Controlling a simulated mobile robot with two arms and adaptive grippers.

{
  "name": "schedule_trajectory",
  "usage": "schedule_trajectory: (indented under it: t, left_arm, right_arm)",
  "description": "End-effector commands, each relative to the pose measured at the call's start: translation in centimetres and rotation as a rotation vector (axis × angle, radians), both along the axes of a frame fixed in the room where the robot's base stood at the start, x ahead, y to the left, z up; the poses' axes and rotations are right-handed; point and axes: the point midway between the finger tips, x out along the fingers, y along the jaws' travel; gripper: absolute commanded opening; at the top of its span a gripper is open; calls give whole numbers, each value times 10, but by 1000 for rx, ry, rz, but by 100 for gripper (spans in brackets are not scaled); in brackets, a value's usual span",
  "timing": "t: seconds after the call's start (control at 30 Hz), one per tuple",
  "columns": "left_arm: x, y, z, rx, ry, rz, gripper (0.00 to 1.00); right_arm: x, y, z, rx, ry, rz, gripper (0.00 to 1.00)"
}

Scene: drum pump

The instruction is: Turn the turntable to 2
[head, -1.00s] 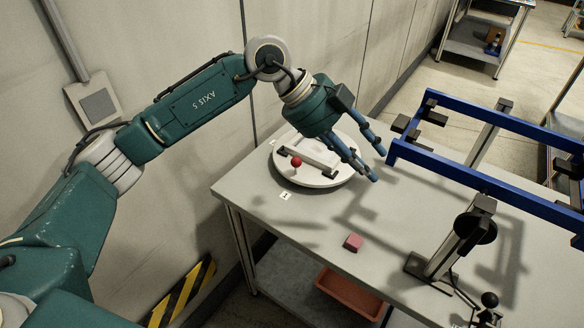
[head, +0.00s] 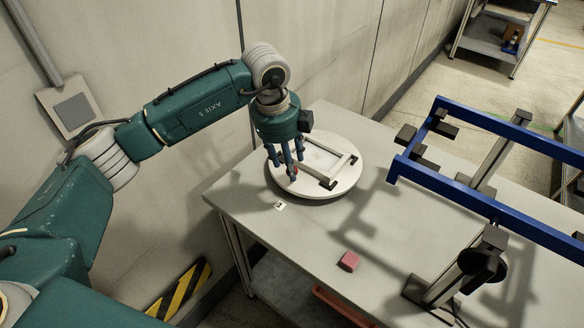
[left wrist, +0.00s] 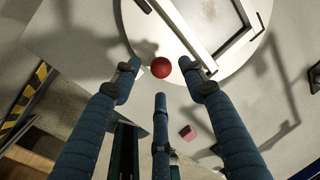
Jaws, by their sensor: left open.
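The turntable (head: 343,183) is a round white disc on the grey table, with a pale frame with dark ends on top. It also shows in the left wrist view (left wrist: 260,62). A red ball knob (left wrist: 161,68) sits near its rim; in the head view my fingers partly hide it. A small white label with a dark mark (head: 280,206) lies on the table in front of the disc. My left gripper (head: 285,168) is open, pointing down over the disc's left side. In the left wrist view its fingers (left wrist: 160,82) spread around the knob; contact cannot be told.
A pink block (head: 348,261) lies on the table (head: 300,255) toward the front edge. A blue frame (head: 470,190) on posts stands over the table's right side. A wall (head: 190,35) runs close behind the left arm. The table between disc and block is clear.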

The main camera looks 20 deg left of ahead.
Motion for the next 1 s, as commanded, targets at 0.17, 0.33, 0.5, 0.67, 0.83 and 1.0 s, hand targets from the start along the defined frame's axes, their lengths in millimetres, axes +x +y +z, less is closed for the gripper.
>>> schedule_trajectory:
  t: [0.17,0.33,0.5,0.67,0.83,1.0]
  left_arm:
    - [5,-4,-28,-1,2,0,43]
    - [7,-5,-42,-2,0,-1,43]
    - [8,-5,-45,-2,-1,-1,43]
    - [8,-5,-45,-2,-1,-1,41]
    - [8,-5,-45,-2,-1,-1,7]
    - [8,-5,-45,-3,-1,-1,0]
  right_arm:
    - [2,4,9,5,-3,-2,40]
    - [19,8,12,10,-26,-2,40]
    - [26,8,13,11,-37,-2,40]
    - [23,8,12,11,-34,-2,40]
    - [17,6,12,9,-25,-1,40]
    - [13,4,12,5,-19,-2,40]
